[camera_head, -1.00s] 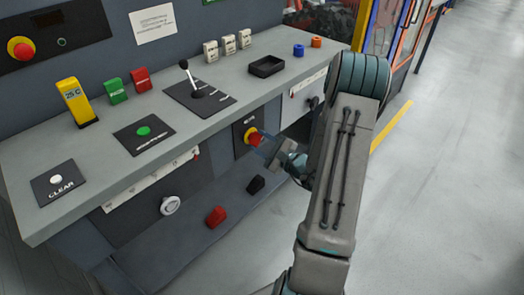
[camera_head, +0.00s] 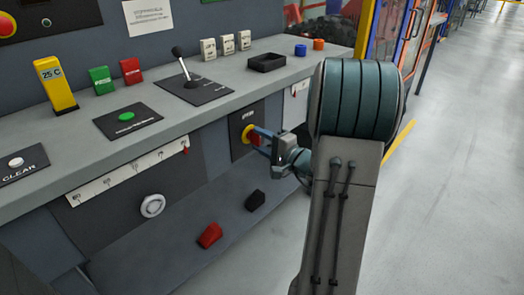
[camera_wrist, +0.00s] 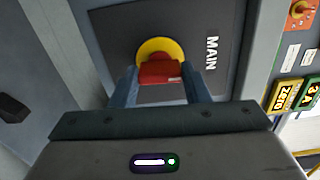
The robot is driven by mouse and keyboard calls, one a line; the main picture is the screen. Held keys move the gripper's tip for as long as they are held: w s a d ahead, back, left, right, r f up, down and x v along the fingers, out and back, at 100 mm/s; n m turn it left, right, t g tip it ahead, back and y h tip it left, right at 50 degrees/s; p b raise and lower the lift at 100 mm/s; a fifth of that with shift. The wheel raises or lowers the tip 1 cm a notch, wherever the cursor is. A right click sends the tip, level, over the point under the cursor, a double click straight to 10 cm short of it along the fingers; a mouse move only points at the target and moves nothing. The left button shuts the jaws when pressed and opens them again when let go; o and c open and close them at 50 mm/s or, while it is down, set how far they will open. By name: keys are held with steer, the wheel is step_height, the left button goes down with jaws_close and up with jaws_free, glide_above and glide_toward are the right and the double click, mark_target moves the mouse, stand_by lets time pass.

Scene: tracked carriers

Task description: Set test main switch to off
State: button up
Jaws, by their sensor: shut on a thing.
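The main switch is a red knob on a yellow ring (camera_head: 249,134), set in a dark panel on the console's front face. My gripper (camera_head: 259,138) reaches in from the right and is shut on the red knob, one blue-grey finger on each side. In the head view the fingers partly hide the knob. I cannot read any off mark beside it.
The grey console top (camera_head: 215,115) overhangs the switch. On it are a black lever (camera_head: 183,65), a green button (camera_head: 126,117) and a black tray (camera_head: 267,62). Below are a white ring knob (camera_head: 152,206), a red pedal (camera_head: 210,235) and a black pedal (camera_head: 255,200). Open floor lies right.

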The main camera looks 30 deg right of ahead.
steer(key=shift+d+n+b, duration=0.1)
steer(key=shift+n+b, duration=0.2)
steer(key=shift+b, duration=0.1)
steer(key=o, duration=1)
steer(key=shift+s, duration=0.1)
steer(key=p+v, duration=0.2)
steer(key=v, duration=1.1)
steer(key=shift+s, duration=0.35)
